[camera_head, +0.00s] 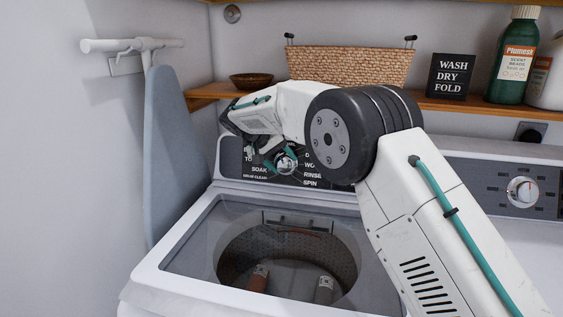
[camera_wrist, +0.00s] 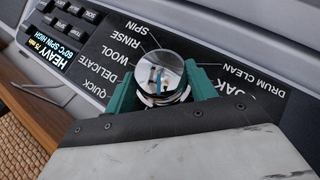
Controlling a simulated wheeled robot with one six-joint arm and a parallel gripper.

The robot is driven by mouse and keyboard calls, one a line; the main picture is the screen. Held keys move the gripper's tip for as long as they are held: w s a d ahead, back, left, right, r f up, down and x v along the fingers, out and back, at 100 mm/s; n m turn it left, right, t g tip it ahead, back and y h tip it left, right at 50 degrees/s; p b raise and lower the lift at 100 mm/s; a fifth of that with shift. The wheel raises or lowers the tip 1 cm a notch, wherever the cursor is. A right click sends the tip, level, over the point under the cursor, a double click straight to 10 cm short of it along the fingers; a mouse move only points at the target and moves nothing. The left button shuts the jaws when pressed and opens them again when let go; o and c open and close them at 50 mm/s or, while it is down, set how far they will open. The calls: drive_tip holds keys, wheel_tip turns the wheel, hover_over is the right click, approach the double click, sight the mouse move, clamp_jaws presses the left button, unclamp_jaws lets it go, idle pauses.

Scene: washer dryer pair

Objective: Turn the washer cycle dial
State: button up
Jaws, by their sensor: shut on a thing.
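The washer cycle dial (camera_head: 287,162) is a round chrome knob on the washer's dark control panel. It also shows in the wrist view (camera_wrist: 158,72), ringed by printed cycle names such as SPIN, RINSE, WOOL, DELICATE and QUICK. My gripper (camera_head: 283,161) has its teal fingers on either side of the dial and is shut on it, seen closely in the wrist view (camera_wrist: 160,85). The arm hides part of the panel in the head view. A lit display (camera_wrist: 72,42) reads HEAVY, with smaller text including SPIN HIGH.
The washer (camera_head: 170,285) has its top lid closed, with a glass window over the drum. The dryer dial (camera_head: 521,191) is at the right. A shelf (camera_head: 440,101) behind holds a basket (camera_head: 345,66), bowl, sign and bottles.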

drive_tip(key=o, duration=1)
drive_tip(key=shift+a, duration=0.1)
drive_tip(key=v, duration=0.7)
drive_tip(key=shift+s+a+r, duration=0.1)
drive_tip(key=shift+a+r, duration=0.15)
drive_tip(key=shift+r, duration=0.05)
